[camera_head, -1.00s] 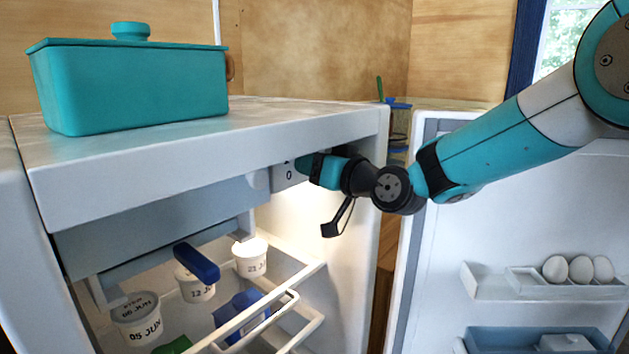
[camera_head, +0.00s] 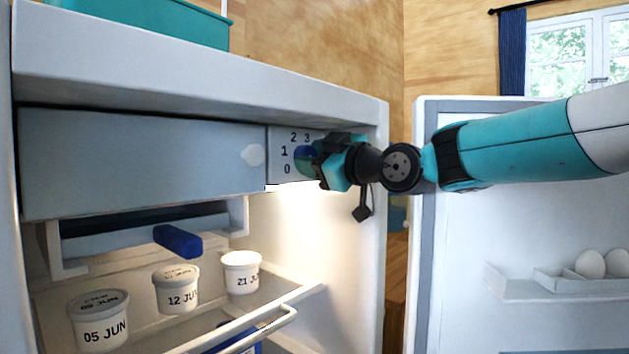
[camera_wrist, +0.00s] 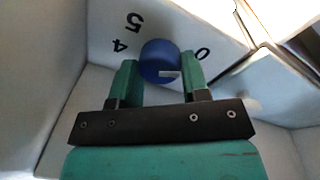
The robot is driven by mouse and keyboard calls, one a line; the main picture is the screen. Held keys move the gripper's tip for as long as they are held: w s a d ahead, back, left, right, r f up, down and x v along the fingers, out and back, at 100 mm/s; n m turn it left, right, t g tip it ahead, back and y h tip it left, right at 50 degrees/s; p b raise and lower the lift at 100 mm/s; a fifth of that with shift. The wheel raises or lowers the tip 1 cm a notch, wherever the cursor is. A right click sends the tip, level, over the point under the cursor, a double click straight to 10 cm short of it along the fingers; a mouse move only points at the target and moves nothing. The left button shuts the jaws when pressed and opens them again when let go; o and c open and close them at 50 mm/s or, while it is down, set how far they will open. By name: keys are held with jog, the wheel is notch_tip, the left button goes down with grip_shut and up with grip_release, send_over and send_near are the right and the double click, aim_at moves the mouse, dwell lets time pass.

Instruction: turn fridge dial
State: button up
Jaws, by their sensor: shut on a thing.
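The blue round dial (camera_wrist: 160,57) sits on the pale number panel (camera_head: 283,140) at the upper right inside the open fridge. Digits 0, 1, 2 and 3 show on the panel in the head view; 4, 5 and 0 show in the wrist view. My gripper (camera_wrist: 161,75) is shut on the dial, with one green finger on each side of it. A small pale mark shows on the dial's near side. In the head view my gripper (camera_head: 312,162) hides most of the dial and the right part of the panel.
The open fridge door (camera_head: 470,250) with an egg rack (camera_head: 570,278) stands right of the fridge. Dated tubs (camera_head: 100,320) stand on the shelf below. A teal box (camera_head: 150,22) sits on top. A grey compartment front (camera_head: 140,165) lies left of the panel.

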jog(key=shift+n+b, duration=0.85)
jog(key=shift+n, duration=0.05)
jog(key=o, duration=0.9)
jog(key=b+v, duration=0.2)
jog(key=v, duration=1.5)
jog(key=shift+d+f, duration=0.1)
jog(key=shift+d, duration=0.2)
